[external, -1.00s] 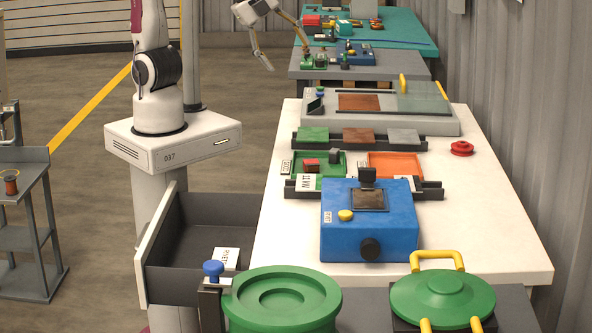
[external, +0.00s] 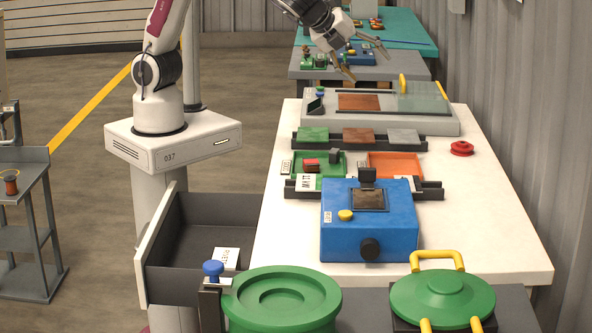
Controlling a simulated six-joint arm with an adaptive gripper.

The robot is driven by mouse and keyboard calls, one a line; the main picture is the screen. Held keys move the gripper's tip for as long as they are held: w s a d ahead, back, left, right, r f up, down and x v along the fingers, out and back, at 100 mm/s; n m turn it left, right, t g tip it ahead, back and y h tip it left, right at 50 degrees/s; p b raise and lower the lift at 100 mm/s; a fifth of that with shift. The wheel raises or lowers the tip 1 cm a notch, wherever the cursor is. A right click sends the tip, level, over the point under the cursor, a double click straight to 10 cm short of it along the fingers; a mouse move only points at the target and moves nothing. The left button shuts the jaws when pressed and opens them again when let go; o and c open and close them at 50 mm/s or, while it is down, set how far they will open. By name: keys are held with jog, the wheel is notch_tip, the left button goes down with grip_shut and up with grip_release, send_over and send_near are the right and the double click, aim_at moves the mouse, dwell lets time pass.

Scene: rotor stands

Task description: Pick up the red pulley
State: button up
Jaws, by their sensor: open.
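The red pulley (external: 461,148) lies on the white table near its right edge, beside the low grey machine. It looks like a small flanged disc lying flat. My gripper (external: 369,66) is open and empty. It is in the air over the far end of the table, above and left of the pulley, clearly apart from it. Nothing hides the pulley.
A grey machine (external: 445,124) with a yellow handle stands behind the pulley. A blue box (external: 345,240), a green tray (external: 334,171) and an orange tray (external: 408,160) occupy the middle. The white table (external: 490,215) is clear in front of the pulley.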

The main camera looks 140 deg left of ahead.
jog(key=w+a+f+m+y, duration=0.1)
jog(key=w+a+f+m, duration=0.2)
jog(key=a+f, duration=0.3)
jog(key=w+a+f+m+y, duration=0.1)
jog(key=w+a+f+m, duration=0.25)
jog(key=a, duration=0.45)
jog(key=m, duration=0.5)
send_near(458, 146)
jog(key=shift+a+f+n+y, duration=0.25)
jog(key=shift+a+f+y, duration=0.15)
jog(key=shift+f, duration=0.35)
jog(key=shift+a+f, duration=0.1)
jog(key=shift+a, duration=0.05)
jog(key=shift+x, duration=1.1)
jog(key=shift+w+a, duration=0.1)
jog(key=shift+x, duration=2.55)
jog(key=shift+w, duration=0.15)
